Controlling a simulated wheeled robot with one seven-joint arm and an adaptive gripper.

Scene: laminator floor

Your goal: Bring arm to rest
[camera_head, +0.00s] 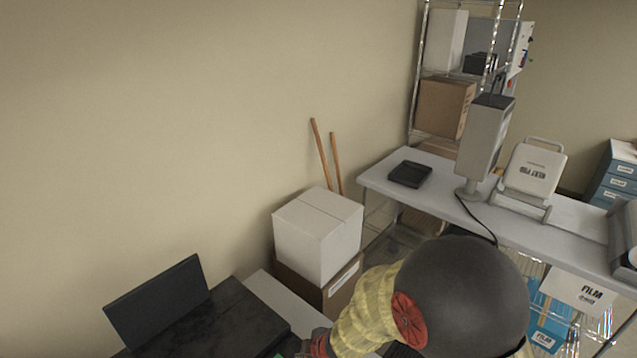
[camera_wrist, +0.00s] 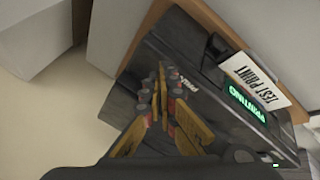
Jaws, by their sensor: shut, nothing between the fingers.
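My gripper (camera_wrist: 161,102) shows in the wrist view, its yellow fingers drawn together with nothing between them. It is in front of a dark machine (camera_wrist: 200,60) that bears a white "TEST PRINT" label (camera_wrist: 255,79) and a green lit panel (camera_wrist: 250,106). I cannot tell how far the fingers are from the machine. In the head view my arm reaches down from the lower right toward the dark machine (camera_head: 215,325) at the lower left. The gripper's fingers are not visible there.
A white box (camera_head: 318,235) sits on a brown box (camera_head: 342,290) by the wall, near two wooden poles (camera_head: 322,155). A grey table (camera_head: 455,200) to the right holds a black tray (camera_head: 409,174) and a white device (camera_head: 533,172). A wire shelf with boxes (camera_head: 444,106) stands behind.

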